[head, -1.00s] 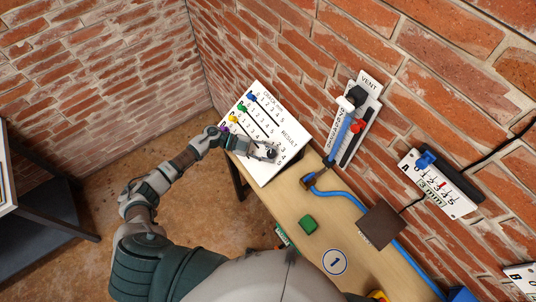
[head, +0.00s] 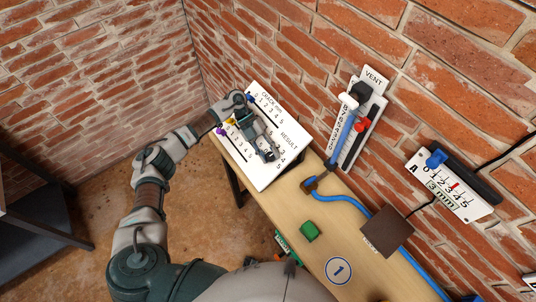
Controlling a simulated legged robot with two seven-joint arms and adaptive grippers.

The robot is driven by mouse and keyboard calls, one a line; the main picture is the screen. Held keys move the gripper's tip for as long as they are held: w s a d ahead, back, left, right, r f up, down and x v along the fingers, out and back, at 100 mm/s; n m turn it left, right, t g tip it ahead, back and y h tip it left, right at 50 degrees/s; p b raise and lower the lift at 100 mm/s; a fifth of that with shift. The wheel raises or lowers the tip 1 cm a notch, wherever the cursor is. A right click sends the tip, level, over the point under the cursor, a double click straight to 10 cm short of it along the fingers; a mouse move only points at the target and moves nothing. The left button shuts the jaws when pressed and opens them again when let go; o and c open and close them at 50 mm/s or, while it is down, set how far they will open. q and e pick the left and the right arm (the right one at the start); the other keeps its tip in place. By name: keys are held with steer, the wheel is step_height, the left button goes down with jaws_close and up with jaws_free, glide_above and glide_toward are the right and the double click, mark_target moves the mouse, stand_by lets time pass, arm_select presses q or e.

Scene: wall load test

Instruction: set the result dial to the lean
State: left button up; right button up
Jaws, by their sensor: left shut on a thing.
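A white board (head: 291,118) marked CRACK mm and RESULT lies tilted at the far left end of the bench. It carries rows of numbers with small blue (head: 250,99), yellow (head: 231,121) and purple (head: 221,131) knobs. My left gripper (head: 267,154) reaches down across the board and is shut on the result dial beside the RESULT numbers. The jaws hide most of the dial, so its setting cannot be read. A wall gauge (head: 467,206) has a blue knob, a red pointer and a "3 mm" readout. My right gripper is not in view.
A VENT panel (head: 372,80) with a tube is on the brick wall.

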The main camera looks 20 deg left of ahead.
arm_select(q)
steer(key=shift+f+m+y, duration=0.15)
steer(key=shift+m+y, duration=0.45)
steer(key=shift+b, duration=0.3)
steer(key=o, duration=1.2)
steer(key=shift+c, duration=0.2)
steer(key=shift+w+r, duration=0.1)
steer(key=shift+r, duration=0.1)
steer(key=v, duration=1.1)
steer(key=shift+w+a, duration=0.15)
steer(key=shift+w, duration=0.25)
